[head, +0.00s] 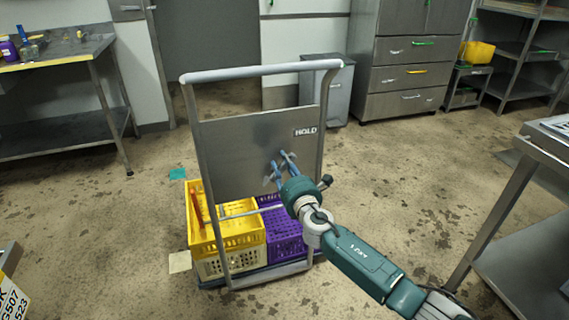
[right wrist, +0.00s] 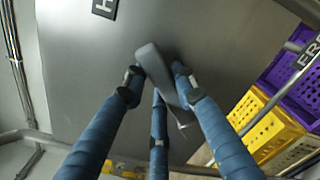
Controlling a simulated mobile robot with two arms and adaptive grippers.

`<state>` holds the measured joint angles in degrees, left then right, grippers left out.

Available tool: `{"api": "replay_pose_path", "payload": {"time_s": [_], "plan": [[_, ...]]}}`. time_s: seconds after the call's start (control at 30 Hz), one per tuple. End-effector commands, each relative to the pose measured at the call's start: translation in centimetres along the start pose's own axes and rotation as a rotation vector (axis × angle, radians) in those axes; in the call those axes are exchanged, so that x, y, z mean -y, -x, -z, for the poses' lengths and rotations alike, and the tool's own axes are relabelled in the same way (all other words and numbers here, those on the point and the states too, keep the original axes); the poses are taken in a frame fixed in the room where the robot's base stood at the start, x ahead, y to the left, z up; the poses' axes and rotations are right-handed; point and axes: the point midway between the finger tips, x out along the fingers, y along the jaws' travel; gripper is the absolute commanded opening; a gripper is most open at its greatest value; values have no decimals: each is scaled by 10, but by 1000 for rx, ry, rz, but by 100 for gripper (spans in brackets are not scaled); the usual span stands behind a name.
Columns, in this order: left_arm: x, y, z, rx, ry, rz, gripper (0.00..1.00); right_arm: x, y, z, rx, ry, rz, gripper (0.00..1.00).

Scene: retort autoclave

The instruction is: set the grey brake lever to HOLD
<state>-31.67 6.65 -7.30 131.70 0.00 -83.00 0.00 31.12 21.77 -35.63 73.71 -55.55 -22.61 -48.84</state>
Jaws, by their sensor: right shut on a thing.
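The grey brake lever (right wrist: 155,65) lies against the grey panel (head: 235,150) of a trolley. My right gripper (head: 283,165) is at the right half of the panel, below the HOLD label (head: 306,131). In the right wrist view its blue fingers (right wrist: 160,88) are closed around the lever. The fingers mostly hide the lever in the head view. Part of the HOLD label shows at the top of the right wrist view (right wrist: 104,7), and part of a FREE label (right wrist: 310,50) shows at its right edge. My left gripper is not in view.
The trolley's handle frame (head: 260,71) stands above a yellow crate (head: 235,243) and a purple crate (head: 285,246). A steel table (head: 545,150) is at the right. A workbench (head: 60,58) stands at the left, cabinets (head: 405,75) at the back. Floor around the trolley is mostly clear.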

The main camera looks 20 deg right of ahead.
Motion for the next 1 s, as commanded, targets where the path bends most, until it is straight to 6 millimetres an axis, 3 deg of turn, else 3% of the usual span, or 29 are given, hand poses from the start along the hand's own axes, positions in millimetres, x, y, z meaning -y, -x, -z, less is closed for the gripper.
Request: {"api": "replay_pose_path", "payload": {"time_s": [0.4, 0.43, 0.5, 0.83, 1.0], "plan": [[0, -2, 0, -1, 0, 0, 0, -1, 0, 0, 0, 17, -3, 0], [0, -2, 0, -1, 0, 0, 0, -1, 0, 0, 0, 17, -3, 33], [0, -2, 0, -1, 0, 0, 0, -1, 0, 0, 0, 15, -2, 47], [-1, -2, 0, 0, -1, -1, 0, -1, 2, 0, 0, 11, -1, 48], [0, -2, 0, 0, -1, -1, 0, 0, 19, 0, 0, 11, -1, 48]]}}
